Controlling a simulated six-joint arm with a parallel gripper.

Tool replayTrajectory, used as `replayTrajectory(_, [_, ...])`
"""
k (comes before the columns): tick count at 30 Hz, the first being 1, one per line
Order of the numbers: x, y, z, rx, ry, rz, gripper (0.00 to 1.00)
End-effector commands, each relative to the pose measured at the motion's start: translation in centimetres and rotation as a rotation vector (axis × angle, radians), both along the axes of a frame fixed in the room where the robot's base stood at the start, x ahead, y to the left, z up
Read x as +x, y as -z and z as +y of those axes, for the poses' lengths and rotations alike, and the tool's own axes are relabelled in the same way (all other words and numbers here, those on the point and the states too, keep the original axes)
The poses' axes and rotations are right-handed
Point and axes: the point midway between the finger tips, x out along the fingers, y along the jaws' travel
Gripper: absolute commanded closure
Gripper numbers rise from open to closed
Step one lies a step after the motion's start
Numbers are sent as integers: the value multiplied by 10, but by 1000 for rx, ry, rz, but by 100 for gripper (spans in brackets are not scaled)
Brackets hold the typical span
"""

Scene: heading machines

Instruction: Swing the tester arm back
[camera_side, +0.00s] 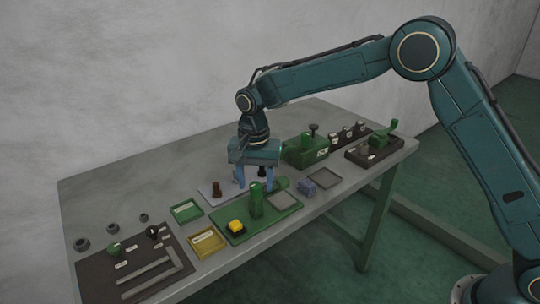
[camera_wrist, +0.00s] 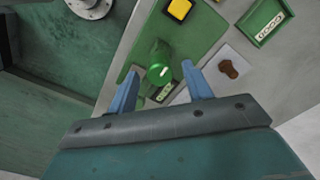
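A green plate (camera_side: 232,236) on the table carries an upright green post (camera_side: 256,199), a yellow button (camera_side: 236,226) and a grey square pad (camera_side: 281,201). A rounded green piece (camera_side: 283,184) shows behind the post; I take these green parts to be the tester, but cannot tell which is its arm. My gripper (camera_side: 254,186) points down over the plate's back edge, blue fingers apart. In the wrist view, the post's top (camera_wrist: 160,66) appears between the fingertips of my gripper (camera_wrist: 160,70), without visible contact. The post's lower part is partly hidden there.
A green tray (camera_side: 186,211) and a yellow tray (camera_side: 208,243) lie left of the plate. A pale plate with a brown peg (camera_side: 216,189) is behind. A green box (camera_side: 305,153), a blue-grey block (camera_side: 307,188) and a dark crank base (camera_side: 372,152) stand to the right.

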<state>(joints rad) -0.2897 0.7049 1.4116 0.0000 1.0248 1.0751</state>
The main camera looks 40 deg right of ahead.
Motion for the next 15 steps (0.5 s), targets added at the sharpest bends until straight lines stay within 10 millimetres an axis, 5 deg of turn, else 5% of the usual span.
replayTrajectory(1, [0, 0, 0, 0, 0, 0, 58])
replayTrajectory(8, [0, 0, 0, 0, 0, 0, 100])
replayTrajectory(15, [0, 0, 0, 0, -6, 0, 100])
